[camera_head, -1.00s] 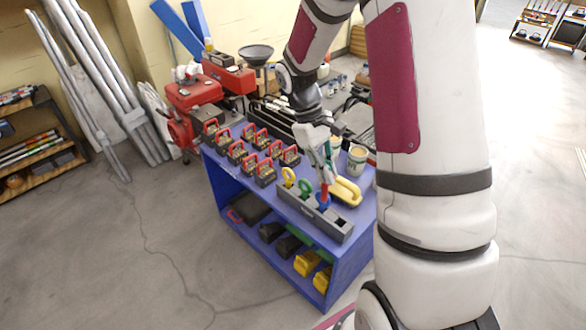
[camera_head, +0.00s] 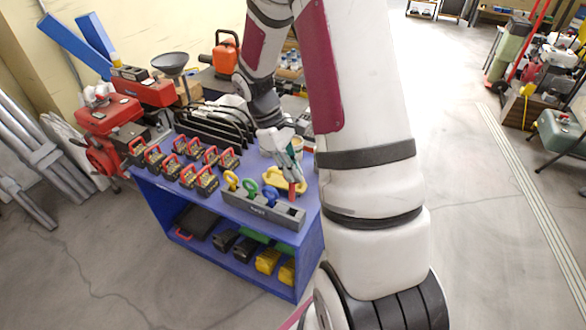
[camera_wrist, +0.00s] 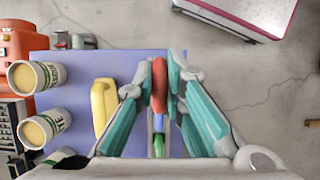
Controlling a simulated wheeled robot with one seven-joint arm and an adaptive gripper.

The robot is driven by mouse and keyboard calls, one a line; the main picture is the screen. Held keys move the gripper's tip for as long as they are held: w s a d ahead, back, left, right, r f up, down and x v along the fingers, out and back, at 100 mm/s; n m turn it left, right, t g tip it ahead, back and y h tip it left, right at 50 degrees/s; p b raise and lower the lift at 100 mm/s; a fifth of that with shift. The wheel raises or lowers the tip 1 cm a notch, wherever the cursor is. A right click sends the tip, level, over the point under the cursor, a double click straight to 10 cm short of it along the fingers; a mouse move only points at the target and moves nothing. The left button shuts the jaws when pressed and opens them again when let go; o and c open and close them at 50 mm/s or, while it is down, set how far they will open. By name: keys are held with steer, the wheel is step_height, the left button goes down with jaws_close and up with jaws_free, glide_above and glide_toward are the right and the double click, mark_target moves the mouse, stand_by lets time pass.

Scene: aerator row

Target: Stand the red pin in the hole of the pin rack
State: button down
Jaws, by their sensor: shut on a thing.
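The grey pin rack (camera_head: 248,208) lies along the front edge of the blue bench. A yellow ring-topped pin (camera_head: 231,180), a green one (camera_head: 250,186) and a blue one (camera_head: 270,194) stand in it from left to right. My gripper (camera_head: 290,181) is shut on the red pin (camera_head: 292,189) over the rack's right end, right of the blue pin. In the wrist view the red pin (camera_wrist: 159,86) sits between the fingertips, in line with the blue and green pins. The red pin's lower end is hard to see; I cannot tell whether it is in the hole.
A yellow handled object (camera_head: 271,184) lies just behind the rack. Several red-handled black blocks (camera_head: 187,176) fill the bench's left part. My arm covers much of the right side.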

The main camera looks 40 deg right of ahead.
mark_target(294, 195)
steer(key=shift+f+b, duration=1.85)
steer(key=shift+f, duration=0.2)
steer(key=shift+r+p, duration=0.1)
steer(key=shift+p, duration=0.25)
steer(key=shift+f, duration=0.3)
steer(key=shift+f+b, duration=0.35)
steer(key=shift+b, duration=0.05)
steer(key=shift+f+b, duration=1.3)
steer(key=shift+f, duration=0.9)
steer(key=c, duration=1.6)
jaws_free()
steer(key=shift+o, duration=0.2)
